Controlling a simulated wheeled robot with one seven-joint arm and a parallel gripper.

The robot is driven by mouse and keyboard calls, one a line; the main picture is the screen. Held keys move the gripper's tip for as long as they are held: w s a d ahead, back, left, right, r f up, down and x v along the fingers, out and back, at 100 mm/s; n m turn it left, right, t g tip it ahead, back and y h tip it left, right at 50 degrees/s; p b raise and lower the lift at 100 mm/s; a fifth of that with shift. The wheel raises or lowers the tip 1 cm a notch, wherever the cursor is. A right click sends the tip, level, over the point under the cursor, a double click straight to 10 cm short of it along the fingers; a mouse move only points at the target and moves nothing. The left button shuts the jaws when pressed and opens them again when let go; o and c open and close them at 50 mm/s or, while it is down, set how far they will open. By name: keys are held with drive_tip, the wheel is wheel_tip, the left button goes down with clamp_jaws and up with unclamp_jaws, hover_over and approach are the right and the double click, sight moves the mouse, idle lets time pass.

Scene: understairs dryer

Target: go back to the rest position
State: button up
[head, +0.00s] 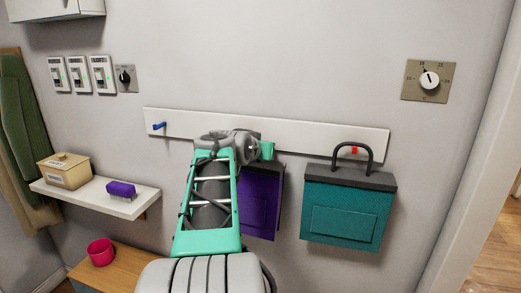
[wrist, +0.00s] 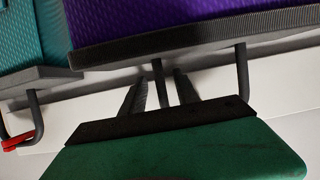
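My gripper (wrist: 159,92) reaches the white wall rail, right at the top of the purple bag (wrist: 180,25). In the wrist view its two dark fingers stand apart, with one post of the bag's dark handle (wrist: 243,72) between them; I cannot tell whether they touch it. In the head view the purple bag (head: 260,205) hangs against the wall below the rail, partly behind my arm. Its handle and any hook behind it are hidden there by my wrist.
A teal bag (head: 341,215) hangs by its handle at a red hook (head: 354,150), close on the right. A blue hook (head: 158,126) on the rail (head: 300,135) is empty. A shelf (head: 95,199) at left holds a box (head: 65,172) and a purple brush-like object (head: 121,189).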

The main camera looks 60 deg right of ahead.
drive_tip(key=w+b+v, duration=0.1)
drive_tip(key=v, duration=0.7)
drive_tip(key=w+a+f+n+y, duration=0.1)
drive_tip(key=a+f+n+y, duration=0.3)
drive_tip(key=a+f, duration=0.7)
drive_tip(key=w+a+f+n+y, duration=0.2)
drive_tip(key=a+f+y, duration=0.45)
drive_tip(key=f, duration=0.65)
drive_tip(key=w+a+f+n+t+y+p, duration=0.1)
drive_tip(key=a+n, duration=0.9)
drive_tip(key=a, duration=2.1)
drive_tip(key=shift+w+a+f+y+p, duration=0.25)
drive_tip(key=shift+w+f+y+p, duration=0.15)
drive_tip(key=shift+w+f+y, duration=0.55)
drive_tip(key=shift+w, duration=0.3)
